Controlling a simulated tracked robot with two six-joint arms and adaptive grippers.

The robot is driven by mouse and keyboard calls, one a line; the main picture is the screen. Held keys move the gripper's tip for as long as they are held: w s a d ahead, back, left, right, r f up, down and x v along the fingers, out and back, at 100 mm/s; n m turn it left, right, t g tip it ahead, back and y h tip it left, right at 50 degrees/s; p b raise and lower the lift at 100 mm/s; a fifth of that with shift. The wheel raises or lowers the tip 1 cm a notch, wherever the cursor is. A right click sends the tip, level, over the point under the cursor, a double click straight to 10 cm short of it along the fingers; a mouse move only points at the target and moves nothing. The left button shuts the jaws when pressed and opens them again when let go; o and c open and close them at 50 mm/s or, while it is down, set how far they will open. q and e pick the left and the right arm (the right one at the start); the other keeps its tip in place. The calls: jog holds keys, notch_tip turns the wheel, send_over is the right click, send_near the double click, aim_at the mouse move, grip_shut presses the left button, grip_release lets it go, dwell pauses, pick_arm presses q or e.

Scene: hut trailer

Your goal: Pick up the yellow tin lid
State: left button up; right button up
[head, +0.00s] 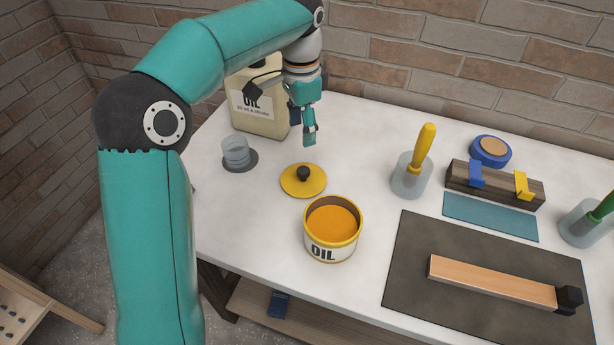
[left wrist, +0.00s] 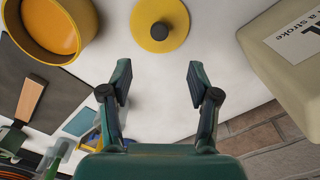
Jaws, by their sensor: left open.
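The yellow tin lid (head: 303,182) is a flat disc with a dark round knob. It lies on the white table, behind and left of the open oil tin (head: 333,228). In the left wrist view the lid (left wrist: 174,22) is at the top centre, beyond the fingertips. My left gripper (head: 308,137) is above the table behind the lid, pointing down. In the left wrist view its two fingers (left wrist: 158,80) are spread apart with nothing between them. The lid is not touched. My right gripper is in neither view.
A beige oil can (head: 260,112) stands close behind my left gripper. A clear cup (head: 235,152) stands left of the lid. A yellow-handled brush in a jar (head: 412,170) stands to the right. A dark mat (head: 420,270) bears a wooden bar (head: 490,280).

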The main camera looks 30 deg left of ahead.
aim_at(304, 170)
pick_arm(q)
notch_tip(304, 170, down, 8)
jog(key=shift+f, duration=0.2)
jog(key=shift+w+d+f, duration=0.1)
jog(key=shift+f, duration=2.6)
jog(key=shift+c, duration=0.2)
jog(key=c, duration=1.1)
jog(key=shift+r, duration=0.15)
